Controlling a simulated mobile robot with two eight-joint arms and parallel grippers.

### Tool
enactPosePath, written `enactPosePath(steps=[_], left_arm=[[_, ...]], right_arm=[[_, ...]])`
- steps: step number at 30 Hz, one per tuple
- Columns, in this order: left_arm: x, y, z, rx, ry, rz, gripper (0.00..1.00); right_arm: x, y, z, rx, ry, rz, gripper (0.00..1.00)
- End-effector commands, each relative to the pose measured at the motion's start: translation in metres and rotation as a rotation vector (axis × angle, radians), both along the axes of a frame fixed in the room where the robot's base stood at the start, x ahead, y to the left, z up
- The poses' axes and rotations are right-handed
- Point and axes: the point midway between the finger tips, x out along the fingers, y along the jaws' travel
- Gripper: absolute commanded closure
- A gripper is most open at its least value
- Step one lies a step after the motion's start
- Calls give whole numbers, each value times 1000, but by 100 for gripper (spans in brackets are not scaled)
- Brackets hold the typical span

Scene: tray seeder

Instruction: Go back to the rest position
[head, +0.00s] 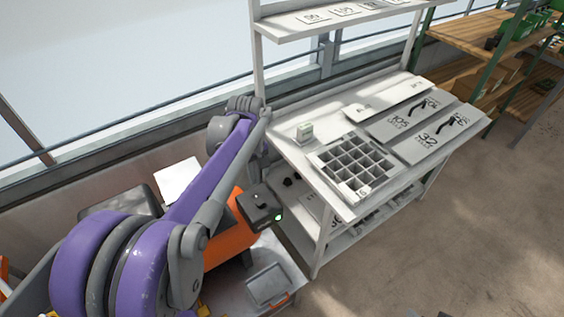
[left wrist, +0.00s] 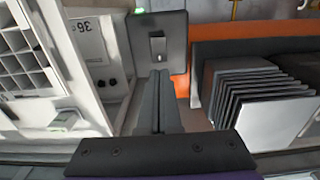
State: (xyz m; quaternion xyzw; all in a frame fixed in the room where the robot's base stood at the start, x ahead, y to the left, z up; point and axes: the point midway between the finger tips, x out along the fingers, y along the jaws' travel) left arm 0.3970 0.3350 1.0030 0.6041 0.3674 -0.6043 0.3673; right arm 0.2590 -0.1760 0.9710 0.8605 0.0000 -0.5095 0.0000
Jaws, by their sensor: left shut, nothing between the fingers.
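My left gripper (left wrist: 161,76) has its two dark fingers together, empty, in the left wrist view. They point at a dark box (left wrist: 158,45) with a green light, and I cannot tell how far apart they are. In the head view my purple and grey left arm reaches up from the lower left and bends beside the white bench. Its fingers are not clear there, mostly hidden by the arm. My right gripper is not in view.
The white bench (head: 341,205) carries a grey cell tray (head: 347,187), a small pale green-topped block (head: 305,134) and flat numbered plates (head: 438,136). The orange machine (head: 232,238) with its dark box stands below the arm. Open floor (head: 470,240) lies to the right.

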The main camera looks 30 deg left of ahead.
Motion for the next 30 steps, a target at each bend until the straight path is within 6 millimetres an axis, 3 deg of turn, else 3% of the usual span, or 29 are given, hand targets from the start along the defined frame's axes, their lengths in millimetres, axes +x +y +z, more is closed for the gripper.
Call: enactPosePath(steps=[8, 14, 21, 25, 30], left_arm=[[-4, -9, 2, 7, -17, -39, 100], [-37, -59, 8, 54, -125, -304, 100], [-94, -122, -5, 159, -306, -730, 100], [-118, -143, -18, 216, -382, -911, 100], [-135, -156, -29, 264, -440, -1043, 100]], right_arm=[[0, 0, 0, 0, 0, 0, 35], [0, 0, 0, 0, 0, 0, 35], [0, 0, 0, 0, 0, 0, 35], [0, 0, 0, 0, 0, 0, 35], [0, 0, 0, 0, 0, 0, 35]])
